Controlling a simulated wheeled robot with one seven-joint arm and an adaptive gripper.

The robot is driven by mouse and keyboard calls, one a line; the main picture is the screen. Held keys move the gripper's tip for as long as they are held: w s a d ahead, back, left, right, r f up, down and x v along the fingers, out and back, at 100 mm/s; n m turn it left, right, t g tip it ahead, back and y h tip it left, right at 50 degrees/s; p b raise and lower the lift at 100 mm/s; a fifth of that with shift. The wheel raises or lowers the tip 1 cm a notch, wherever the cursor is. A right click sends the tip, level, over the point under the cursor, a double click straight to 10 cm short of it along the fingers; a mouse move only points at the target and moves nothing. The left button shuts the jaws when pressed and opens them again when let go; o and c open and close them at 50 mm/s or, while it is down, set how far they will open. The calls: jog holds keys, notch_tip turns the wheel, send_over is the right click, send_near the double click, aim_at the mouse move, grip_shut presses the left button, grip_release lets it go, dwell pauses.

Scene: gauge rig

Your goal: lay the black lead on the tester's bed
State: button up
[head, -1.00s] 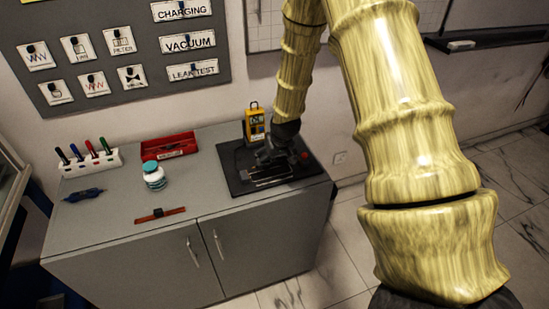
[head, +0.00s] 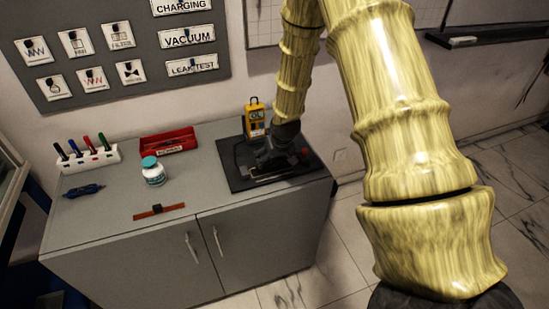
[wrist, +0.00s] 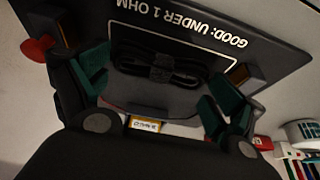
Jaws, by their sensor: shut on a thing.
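The black lead (wrist: 158,68) is a bundled coil with a band around its middle, seen between my fingers in the wrist view. My gripper (wrist: 155,88) has green-padded fingers on either side of the lead and is shut on it. The tester's bed (wrist: 205,22) is a dark board with a pale outline around the lead and the words "GOOD: UNDER 1 OHM". In the head view my gripper (head: 272,160) is low over the bed (head: 242,181) and hides the lead. Whether the lead touches the bed is unclear.
A yellow meter (head: 255,121) stands at the bed's back edge. A red knob (head: 304,152) is at its right. On the grey cabinet are a red tray (head: 168,142), a white-and-teal jar (head: 153,171), a pen rack (head: 88,158), a blue tool (head: 84,191) and a brown strip (head: 159,212).

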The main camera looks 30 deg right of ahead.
jog(key=shift+f+b, duration=0.3)
jog(key=shift+f, duration=0.4)
jog(key=o, duration=0.7)
jog(key=shift+r, duration=0.15)
jog(key=shift+r+p, duration=2.8)
jog(key=shift+r, duration=1.1)
